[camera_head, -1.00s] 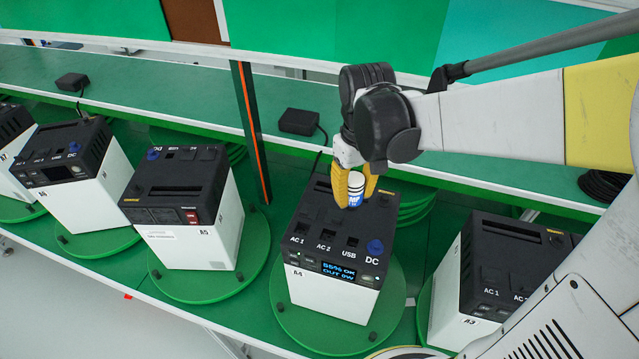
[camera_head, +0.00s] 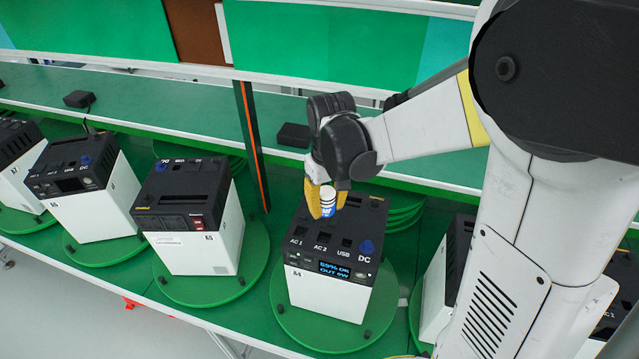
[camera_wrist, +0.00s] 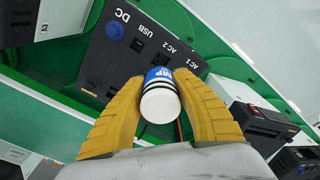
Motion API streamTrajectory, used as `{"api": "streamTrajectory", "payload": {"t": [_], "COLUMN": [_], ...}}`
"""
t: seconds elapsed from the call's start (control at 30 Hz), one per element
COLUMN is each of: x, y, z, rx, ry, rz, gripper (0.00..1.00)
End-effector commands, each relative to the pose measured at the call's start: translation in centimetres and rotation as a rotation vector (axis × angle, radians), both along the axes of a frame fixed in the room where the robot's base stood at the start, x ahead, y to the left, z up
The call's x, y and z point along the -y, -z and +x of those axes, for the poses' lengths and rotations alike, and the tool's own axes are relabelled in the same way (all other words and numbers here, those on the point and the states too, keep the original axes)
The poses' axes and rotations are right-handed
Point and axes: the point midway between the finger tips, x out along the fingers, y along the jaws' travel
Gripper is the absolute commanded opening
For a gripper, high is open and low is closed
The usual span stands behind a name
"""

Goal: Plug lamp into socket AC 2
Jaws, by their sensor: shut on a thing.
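My gripper (camera_head: 322,201) has yellow fingers, shut on the lamp (camera_head: 328,200), a small white cylinder with a blue band. The lamp also shows between the fingers in the wrist view (camera_wrist: 159,97). In the head view it is over the black top of power unit A4 (camera_head: 340,225), behind the socket labels. Socket AC 2 (camera_head: 322,238) is in front of the lamp there, between AC 1 and USB. In the wrist view the AC 2 label (camera_wrist: 166,47) is just beyond the lamp. The lamp's far end is hidden, so I cannot tell whether it touches the unit.
Unit A4 stands on a round green turntable (camera_head: 290,322) with small black knobs. Unit A5 (camera_head: 190,215) stands to its left and another unit (camera_head: 436,290) to its right, partly behind my arm. A dark post (camera_head: 250,140) with an orange stripe rises behind. A black adapter (camera_head: 294,135) lies on the shelf.

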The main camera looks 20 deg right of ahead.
Motion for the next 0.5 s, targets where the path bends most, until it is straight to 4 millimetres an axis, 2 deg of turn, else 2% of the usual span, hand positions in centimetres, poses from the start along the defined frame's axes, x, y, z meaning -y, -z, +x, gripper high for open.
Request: {"api": "streamTrajectory", "payload": {"t": [0.27,0.5], "x": [-0.2,-0.1], "y": [1.3,3.6], "z": [0.5,0.5], "rx": [0.004,0.004], "ry": [0.006,0.005], "rz": [0.001,0.001], "gripper": [0.00,0.00]}}
